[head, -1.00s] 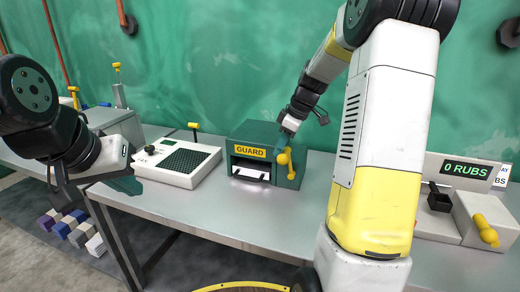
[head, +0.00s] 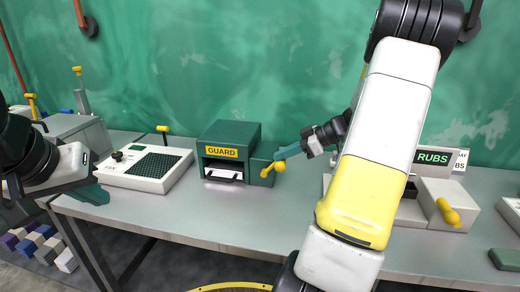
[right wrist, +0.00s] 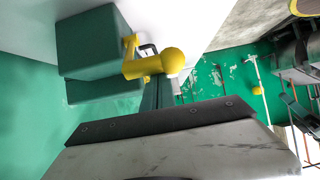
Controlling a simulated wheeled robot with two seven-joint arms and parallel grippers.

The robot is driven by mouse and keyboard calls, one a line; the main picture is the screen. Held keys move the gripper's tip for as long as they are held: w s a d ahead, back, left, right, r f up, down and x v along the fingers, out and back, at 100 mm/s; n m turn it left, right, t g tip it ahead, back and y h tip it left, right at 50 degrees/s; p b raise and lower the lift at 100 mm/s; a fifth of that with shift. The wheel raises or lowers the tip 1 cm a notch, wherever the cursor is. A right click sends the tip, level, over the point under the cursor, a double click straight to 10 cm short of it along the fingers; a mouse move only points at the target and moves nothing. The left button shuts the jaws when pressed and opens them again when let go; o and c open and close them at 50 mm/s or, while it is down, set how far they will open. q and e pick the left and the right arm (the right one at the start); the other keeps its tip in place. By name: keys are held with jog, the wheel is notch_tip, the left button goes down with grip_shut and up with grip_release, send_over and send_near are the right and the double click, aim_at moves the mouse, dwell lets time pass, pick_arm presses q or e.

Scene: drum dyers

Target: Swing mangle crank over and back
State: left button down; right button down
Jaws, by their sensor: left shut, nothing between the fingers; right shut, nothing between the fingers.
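The mangle (head: 228,140) is a green box with a yellow GUARD label and a lit white slot, standing on the grey bench. Its yellow crank (head: 270,170) is on the right side, slanting down toward the left. In the right wrist view the crank (right wrist: 155,64) ends in a round yellow knob beside the green box. My right gripper (head: 283,153) is shut, its green fingertips right at the crank from the upper right; I cannot tell whether they touch it. My left gripper (head: 92,192) is shut and empty at the bench's left front edge, away from the mangle.
A white tray device (head: 145,168) with a dark grid and yellow-topped lever stands left of the mangle. A RUBS counter unit (head: 447,205) with a yellow handle is at the right, partly behind my right arm. Bench is clear in front of the mangle.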

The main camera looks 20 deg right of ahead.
jog(key=shift+s+d+f, duration=0.2)
jog(key=shift+d+f, duration=0.05)
jog(key=shift+d, duration=0.15)
dwell(0.4)
